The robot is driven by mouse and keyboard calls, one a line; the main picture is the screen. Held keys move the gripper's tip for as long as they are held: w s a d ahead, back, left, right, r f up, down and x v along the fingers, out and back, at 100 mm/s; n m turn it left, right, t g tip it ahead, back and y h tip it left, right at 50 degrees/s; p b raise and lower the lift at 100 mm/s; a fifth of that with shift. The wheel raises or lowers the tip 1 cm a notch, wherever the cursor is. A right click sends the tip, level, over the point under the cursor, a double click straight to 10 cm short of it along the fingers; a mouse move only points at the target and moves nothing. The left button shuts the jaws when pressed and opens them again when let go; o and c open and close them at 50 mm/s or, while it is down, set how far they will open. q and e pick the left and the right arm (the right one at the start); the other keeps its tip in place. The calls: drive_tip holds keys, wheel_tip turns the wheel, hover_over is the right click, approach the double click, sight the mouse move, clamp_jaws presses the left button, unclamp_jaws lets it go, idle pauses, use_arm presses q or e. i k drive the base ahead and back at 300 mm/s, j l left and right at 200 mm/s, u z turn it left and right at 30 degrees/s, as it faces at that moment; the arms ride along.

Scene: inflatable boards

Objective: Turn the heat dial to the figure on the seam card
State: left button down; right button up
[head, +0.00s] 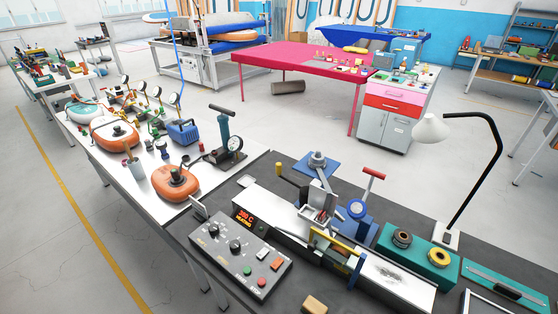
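A dark grey control box (222,262) stands on the black bench top. It has two black knobs, a left one (213,230) and a right one (236,246), with marks too small to read. I cannot tell which is the heat dial. A red-lit display (246,217) behind the box seems to read "380 C" and "HEATING". Neither of my grippers is in view.
A welding machine (322,225) with a yellow handle stands right of the box. A teal tray (418,262) with two rolls and a black lamp (485,170) are farther right. A tan block (314,304) lies in front.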

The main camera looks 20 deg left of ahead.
sight(214, 229)
drive_tip(key=k+j+u, duration=0.15)
drive_tip(key=u, duration=0.6)
